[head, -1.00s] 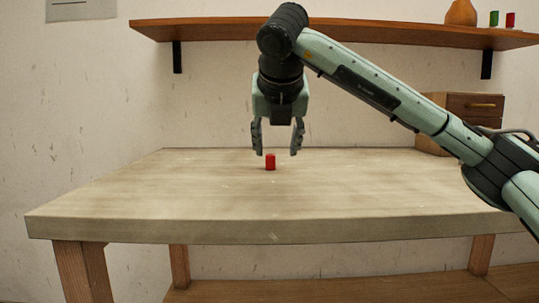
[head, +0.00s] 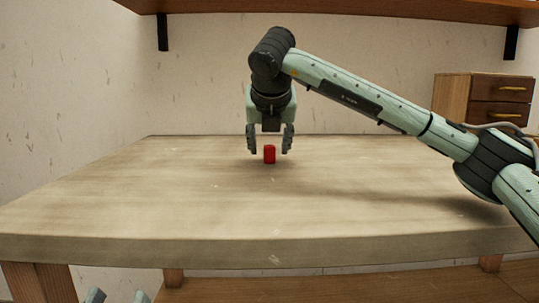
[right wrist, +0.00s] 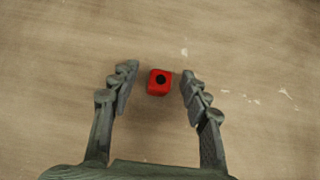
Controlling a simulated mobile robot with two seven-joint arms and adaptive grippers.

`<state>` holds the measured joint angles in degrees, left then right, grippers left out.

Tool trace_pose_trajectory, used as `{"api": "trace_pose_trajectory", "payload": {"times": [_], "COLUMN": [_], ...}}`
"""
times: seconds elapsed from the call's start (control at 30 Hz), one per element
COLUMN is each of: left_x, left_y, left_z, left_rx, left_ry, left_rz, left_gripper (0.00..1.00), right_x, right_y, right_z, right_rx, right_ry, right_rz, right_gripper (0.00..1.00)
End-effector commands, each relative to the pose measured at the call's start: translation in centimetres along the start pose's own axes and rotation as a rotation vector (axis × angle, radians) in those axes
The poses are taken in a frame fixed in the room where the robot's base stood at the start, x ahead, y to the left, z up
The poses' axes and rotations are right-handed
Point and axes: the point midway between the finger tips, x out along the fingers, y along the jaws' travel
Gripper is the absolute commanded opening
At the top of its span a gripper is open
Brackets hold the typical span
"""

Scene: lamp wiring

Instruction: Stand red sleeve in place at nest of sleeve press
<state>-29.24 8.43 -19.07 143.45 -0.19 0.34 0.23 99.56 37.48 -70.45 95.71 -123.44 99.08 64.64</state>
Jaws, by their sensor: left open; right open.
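The red sleeve (head: 269,154) stands upright on the bare table, toward its back edge. My right gripper (head: 269,151) points down over it, open, with a finger on either side. In the right wrist view the red sleeve (right wrist: 159,82) sits between the open fingertips of my right gripper (right wrist: 157,75), with a gap on both sides, and a dark hole shows in its top. My left gripper (head: 118,296) shows only as two separated fingertips at the bottom left edge, open, in front of the table. I see no sleeve press or nest in these views.
The wooden table (head: 130,205) is otherwise clear. A small drawer cabinet (head: 485,98) stands behind it at right. A wall shelf (head: 380,8) crosses the top of the view. Table legs (head: 44,283) show below.

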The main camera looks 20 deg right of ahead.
Motion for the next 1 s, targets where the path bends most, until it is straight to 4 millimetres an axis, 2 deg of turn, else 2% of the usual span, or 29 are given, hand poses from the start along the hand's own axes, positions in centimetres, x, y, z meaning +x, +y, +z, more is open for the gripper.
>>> {"api": "trace_pose_trajectory", "payload": {"times": [0.1, 0.33, 0.67, 1.0], "left_x": [0.0, -0.01, -0.01, 0.01], "left_y": [0.0, 0.02, 0.02, 0.02], "left_z": [-0.04, -0.05, -0.07, -0.08], "left_rx": [0.0, -0.001, -0.001, -0.001], "left_ry": [0.002, 0.002, 0.002, 0.001], "left_rz": [0.0, 0.0, 0.0, 0.0], "left_gripper": [0.42, 0.42, 0.42, 0.42], "right_x": [0.88, 0.98, 0.96, 0.73], "right_y": [-0.07, -0.06, -0.06, -0.04], "right_z": [0.04, 0.04, 0.04, 0.26], "right_rx": [0.0, 0.0, 0.001, 0.001], "right_ry": [-0.001, -0.002, -0.002, -0.002], "right_rz": [-0.001, 0.0, 0.0, 0.001], "right_gripper": [0.47, 0.47, 0.06, 0.04]}}
